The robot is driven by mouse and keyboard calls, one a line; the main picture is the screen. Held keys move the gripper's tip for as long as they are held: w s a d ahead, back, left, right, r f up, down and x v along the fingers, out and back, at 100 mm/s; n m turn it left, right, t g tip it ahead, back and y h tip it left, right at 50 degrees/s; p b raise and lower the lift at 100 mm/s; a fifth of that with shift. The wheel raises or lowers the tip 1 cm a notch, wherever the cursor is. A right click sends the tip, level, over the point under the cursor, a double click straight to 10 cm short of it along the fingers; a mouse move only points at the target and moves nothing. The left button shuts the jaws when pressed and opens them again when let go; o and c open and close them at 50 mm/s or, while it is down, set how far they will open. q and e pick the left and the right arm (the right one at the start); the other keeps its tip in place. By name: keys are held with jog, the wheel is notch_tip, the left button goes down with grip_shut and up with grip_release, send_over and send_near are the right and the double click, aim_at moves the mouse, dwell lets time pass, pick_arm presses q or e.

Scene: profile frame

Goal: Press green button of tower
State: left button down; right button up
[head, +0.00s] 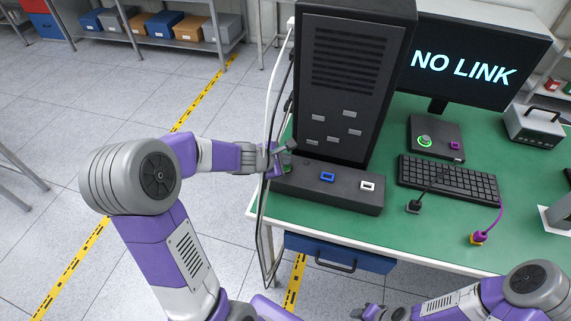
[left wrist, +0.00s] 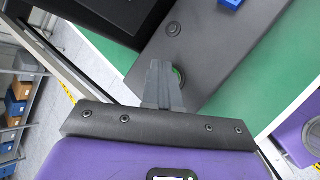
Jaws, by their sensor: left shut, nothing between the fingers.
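The black tower (head: 345,85) stands upright on the green desk, with a low dark base (head: 335,193) along its front. My left gripper (head: 283,160) is at the left end of this base, fingers together and empty. In the left wrist view the shut fingers (left wrist: 160,75) lie over a round button with a green ring (left wrist: 181,76) on the base. Only a sliver of the ring shows; the fingers hide the rest, and I cannot tell whether they touch it. My right gripper (head: 368,313) is low at the bottom edge, its fingers unclear.
The base carries a blue port (head: 327,177) and a white port (head: 367,186). A monitor (head: 470,65) reads "NO LINK". A black box with another green-ringed button (head: 424,141), a keyboard (head: 447,178) and loose plugs lie to the right. Cables hang by the tower's left side.

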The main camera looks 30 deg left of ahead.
pick_arm(q)
jog(key=shift+f, duration=0.1)
jog(key=shift+s+f+b, duration=0.1)
jog(key=shift+f+b, duration=0.3)
jog(key=shift+b, duration=0.15)
dwell(0.3)
jog(key=shift+r+p, duration=0.25)
jog(key=shift+p, duration=0.1)
notch_tip(320, 180, up, 6)
jog(key=p, duration=0.6)
jog(key=shift+r, duration=0.2)
jog(key=shift+f, duration=0.1)
